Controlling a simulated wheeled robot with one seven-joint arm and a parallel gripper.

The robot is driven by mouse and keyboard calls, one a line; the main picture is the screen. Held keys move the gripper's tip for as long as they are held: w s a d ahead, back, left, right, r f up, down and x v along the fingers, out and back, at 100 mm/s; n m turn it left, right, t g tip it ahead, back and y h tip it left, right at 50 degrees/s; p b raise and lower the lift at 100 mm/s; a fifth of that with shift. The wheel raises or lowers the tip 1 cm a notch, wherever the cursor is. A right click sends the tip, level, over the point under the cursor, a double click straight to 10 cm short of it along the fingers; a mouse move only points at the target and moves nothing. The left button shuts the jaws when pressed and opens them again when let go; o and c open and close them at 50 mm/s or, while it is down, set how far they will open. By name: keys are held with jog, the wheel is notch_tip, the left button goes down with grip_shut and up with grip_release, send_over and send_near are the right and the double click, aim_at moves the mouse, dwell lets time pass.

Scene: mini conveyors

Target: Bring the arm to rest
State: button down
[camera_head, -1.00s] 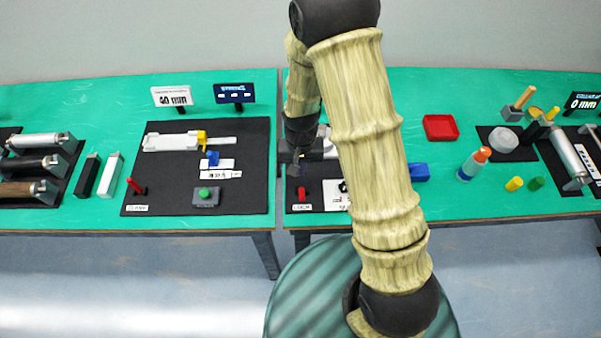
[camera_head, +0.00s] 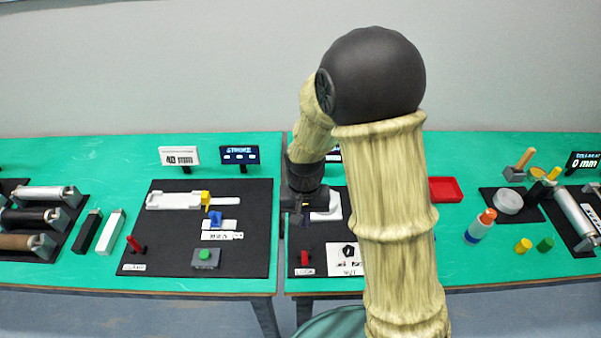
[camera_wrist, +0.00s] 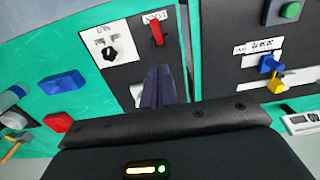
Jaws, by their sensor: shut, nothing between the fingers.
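The red lever also shows in the head view (camera_head: 305,258). My arm hides part of the right mat and what stands on it.
The left mat (camera_head: 165,262) holds a white slide, a blue part, a red lever and a green button (camera_head: 204,254). A gap separates the two tables.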

jog(key=s+d+r+t, duration=0.2)
jog(key=s+d+r, duration=0.5)
jog(key=d, duration=0.5)
jog(key=shift+s+r+t, duration=0.3)
jog(key=shift+r+t, duration=0.1)
jog(key=shift+r, duration=0.5)
